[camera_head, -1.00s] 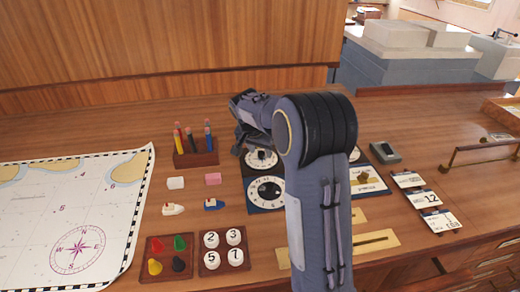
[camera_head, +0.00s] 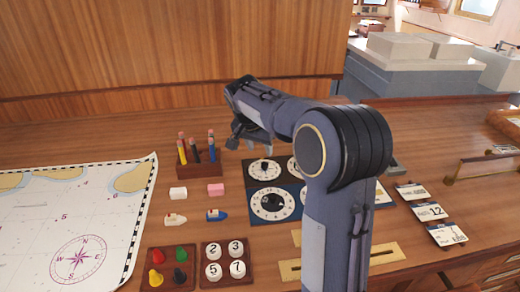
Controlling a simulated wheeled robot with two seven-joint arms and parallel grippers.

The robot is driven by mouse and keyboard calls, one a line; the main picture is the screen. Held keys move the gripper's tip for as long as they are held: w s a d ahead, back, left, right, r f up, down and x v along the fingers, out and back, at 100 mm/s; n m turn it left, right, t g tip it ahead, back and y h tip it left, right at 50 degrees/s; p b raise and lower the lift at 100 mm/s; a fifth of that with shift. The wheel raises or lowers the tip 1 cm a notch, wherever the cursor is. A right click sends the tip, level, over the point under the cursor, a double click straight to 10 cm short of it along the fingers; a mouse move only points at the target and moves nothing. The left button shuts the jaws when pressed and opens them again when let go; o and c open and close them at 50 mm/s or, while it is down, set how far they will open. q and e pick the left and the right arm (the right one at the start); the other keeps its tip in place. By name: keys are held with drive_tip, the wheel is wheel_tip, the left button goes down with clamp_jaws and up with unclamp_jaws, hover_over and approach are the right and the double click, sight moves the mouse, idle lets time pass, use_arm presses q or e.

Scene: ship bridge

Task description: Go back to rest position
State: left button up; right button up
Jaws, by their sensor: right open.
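My right arm reaches up from the bottom right and bends left over the desk. Its gripper (camera_head: 248,136) hangs above the desk between the pencil holder and the dial panel. It is open, and I see nothing between its fingers. The dial panel (camera_head: 287,213) lies below and in front of it, partly hidden by my arm. My left gripper does not show.
The pencil holder (camera_head: 199,170) stands left of the gripper. A chart (camera_head: 60,220) covers the desk's left side. Boat pieces, erasers, a tray of coloured pieces (camera_head: 168,281) and a numbered-piece tray (camera_head: 225,279) lie in front. Number cards (camera_head: 430,212) and a rail (camera_head: 482,167) are right.

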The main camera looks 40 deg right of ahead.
drive_tip(key=shift+s, duration=0.1)
idle(0.3)
drive_tip(key=s+a+f+n+t+y, duration=0.1)
drive_tip(key=s+a+n+y, duration=0.1)
drive_tip(key=s+a, duration=0.4)
drive_tip(key=s+a+f+n+t+y, duration=0.1)
drive_tip(key=s+a+n, duration=0.4)
drive_tip(key=s, duration=0.7)
drive_tip(key=s+a+f+n+t+y, duration=0.1)
drive_tip(key=s+a+f+n+y, duration=0.1)
drive_tip(key=s+a, duration=0.7)
drive_tip(key=shift+f+n+y, duration=0.2)
drive_tip(key=shift+n+y, duration=0.2)
drive_tip(key=shift+y, duration=0.3)
drive_tip(key=shift+f+n+y, duration=0.15)
drive_tip(key=shift+n+y, duration=0.25)
drive_tip(key=shift+y, duration=0.3)
drive_tip(key=shift+s+a+f, duration=0.2)
drive_tip(key=shift+s, duration=0.1)
